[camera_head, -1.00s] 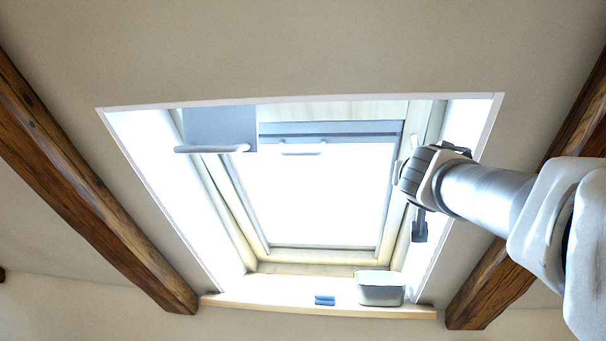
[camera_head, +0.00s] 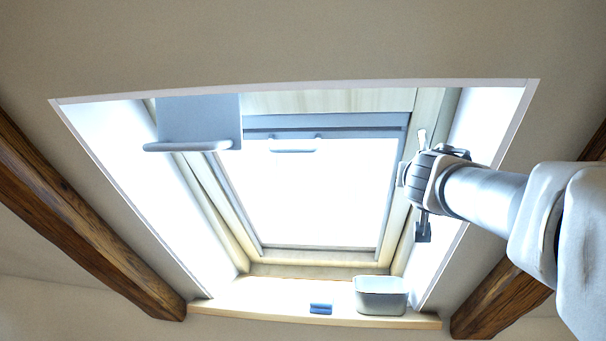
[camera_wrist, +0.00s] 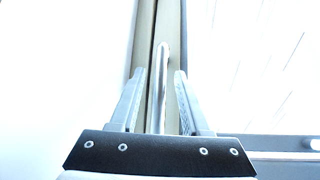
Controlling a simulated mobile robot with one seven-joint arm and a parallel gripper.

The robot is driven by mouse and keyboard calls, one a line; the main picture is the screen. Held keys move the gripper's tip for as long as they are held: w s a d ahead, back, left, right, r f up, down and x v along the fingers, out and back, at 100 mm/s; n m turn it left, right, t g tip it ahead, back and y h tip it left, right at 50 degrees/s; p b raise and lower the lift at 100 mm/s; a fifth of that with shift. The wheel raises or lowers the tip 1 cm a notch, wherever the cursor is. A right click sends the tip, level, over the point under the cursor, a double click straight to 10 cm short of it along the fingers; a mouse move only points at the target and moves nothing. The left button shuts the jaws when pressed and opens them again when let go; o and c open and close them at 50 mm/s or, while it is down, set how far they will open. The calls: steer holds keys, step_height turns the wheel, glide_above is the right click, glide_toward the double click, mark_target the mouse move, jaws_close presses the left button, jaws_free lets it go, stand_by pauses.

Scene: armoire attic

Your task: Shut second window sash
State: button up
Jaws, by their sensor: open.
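A roof window sash (camera_head: 325,195) with bright glass and a pale handle (camera_head: 292,145) on its grey top rail sits in the wooden frame. A grey panel (camera_head: 198,118) with a bar handle (camera_head: 193,147) hangs at upper left. Which one the task calls second I cannot tell. My gripper (camera_head: 402,172) is at the right side of the frame. In the wrist view my gripper (camera_wrist: 159,78) is open, with a slim metal bar (camera_wrist: 160,75) standing between its fingers, apparently untouched. What that bar belongs to is unclear.
A wooden sill (camera_head: 260,314) runs below the window. It carries a grey bin (camera_head: 380,296) and a small blue object (camera_head: 321,308). Dark beams (camera_head: 75,215) slope on both sides. The space before the glass is clear.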

steer(key=shift+w, duration=0.15)
jaws_close()
stand_by(1.4)
